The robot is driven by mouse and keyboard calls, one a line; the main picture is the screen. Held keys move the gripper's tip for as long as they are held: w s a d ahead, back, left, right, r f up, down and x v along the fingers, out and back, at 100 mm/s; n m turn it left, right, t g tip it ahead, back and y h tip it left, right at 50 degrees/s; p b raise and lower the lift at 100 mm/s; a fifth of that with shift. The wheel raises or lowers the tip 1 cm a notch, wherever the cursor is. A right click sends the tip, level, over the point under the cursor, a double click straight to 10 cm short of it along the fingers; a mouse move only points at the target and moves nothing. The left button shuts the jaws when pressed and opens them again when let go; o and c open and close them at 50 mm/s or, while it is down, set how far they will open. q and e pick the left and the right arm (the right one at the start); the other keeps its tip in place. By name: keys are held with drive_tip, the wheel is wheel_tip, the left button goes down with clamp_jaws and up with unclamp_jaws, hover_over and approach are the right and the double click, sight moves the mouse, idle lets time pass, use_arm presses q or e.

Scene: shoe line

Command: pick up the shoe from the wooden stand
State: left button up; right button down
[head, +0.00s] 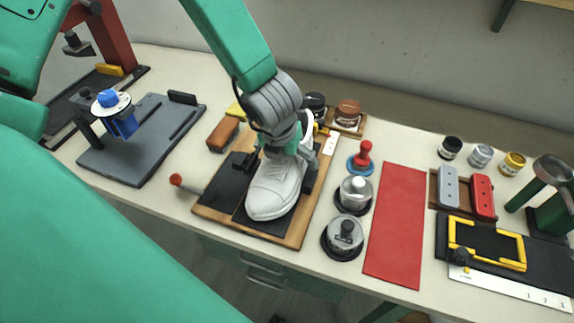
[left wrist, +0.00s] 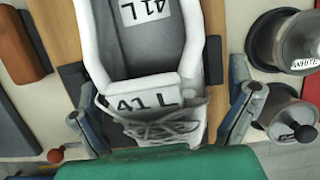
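A white lace-up shoe (head: 272,192) rests on a dark pad on the wooden stand (head: 294,238), toe toward the front edge of the table. My left gripper (head: 281,152) is above the shoe's lace area, pointing down. In the left wrist view, the shoe (left wrist: 193,45) shows its grey insole and tongue, both marked "41 L". The left gripper's fingers (left wrist: 163,118) are spread, one on each side of the shoe, and look open; contact is hard to tell. The gripper hides part of the shoe's heel in the head view. My right gripper is not in view.
Two round metal-lidded pots (head: 344,235) and a red mat (head: 395,225) lie right of the stand. A brown brush (head: 222,134) and a grey plate (head: 140,150) with a blue-knobbed fixture are on the left. Small jars stand behind the shoe. My green arm covers the lower left.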

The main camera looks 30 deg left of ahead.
use_arm(q)
drive_tip(key=shift+s+a, duration=0.1)
drive_tip(key=shift+a, duration=0.05)
drive_tip(key=c, duration=1.1)
drive_tip(key=shift+a+f, duration=0.15)
drive_tip(key=shift+a, duration=0.15)
drive_tip(key=shift+d, duration=0.1)
